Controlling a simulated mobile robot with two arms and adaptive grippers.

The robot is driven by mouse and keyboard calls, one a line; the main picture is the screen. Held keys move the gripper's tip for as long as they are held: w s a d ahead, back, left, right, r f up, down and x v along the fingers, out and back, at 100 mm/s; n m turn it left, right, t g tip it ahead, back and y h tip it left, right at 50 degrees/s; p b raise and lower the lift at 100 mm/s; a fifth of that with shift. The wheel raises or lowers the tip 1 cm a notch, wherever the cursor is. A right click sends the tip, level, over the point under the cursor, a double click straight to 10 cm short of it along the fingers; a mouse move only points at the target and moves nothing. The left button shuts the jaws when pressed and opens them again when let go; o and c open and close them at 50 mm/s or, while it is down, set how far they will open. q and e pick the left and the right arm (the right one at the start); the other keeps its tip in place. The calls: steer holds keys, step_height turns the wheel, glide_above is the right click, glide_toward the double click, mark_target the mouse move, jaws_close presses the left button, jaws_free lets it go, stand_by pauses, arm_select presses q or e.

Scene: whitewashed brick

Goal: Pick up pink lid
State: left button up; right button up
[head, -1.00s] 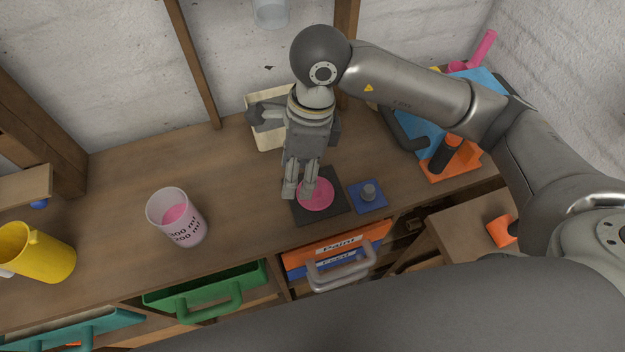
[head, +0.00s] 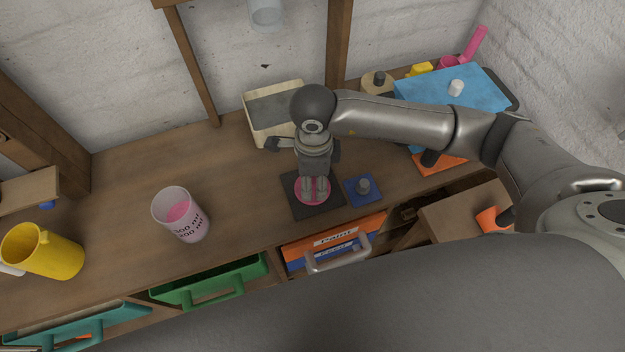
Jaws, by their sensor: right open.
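The pink lid (head: 300,194) is a round disc lying on a dark square mat (head: 326,205) on the wooden workbench. My right gripper (head: 315,194) points down directly over the lid, with its two fingers apart. The fingertips are at or just above the lid; I cannot tell whether they touch it. The fingers hide part of the lid. My left gripper is not in view.
A blue square with a grey knob (head: 363,186) lies right of the mat. A clear cup with pink contents (head: 181,214) and a yellow mug (head: 42,251) stand to the left. A cream bin (head: 256,124) is behind. Open drawers (head: 210,283) are below the front edge.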

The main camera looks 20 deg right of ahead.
steer(key=shift+f, duration=0.55)
steer(key=c, duration=1)
steer(key=shift+r, duration=0.1)
steer(key=shift+c, duration=0.3)
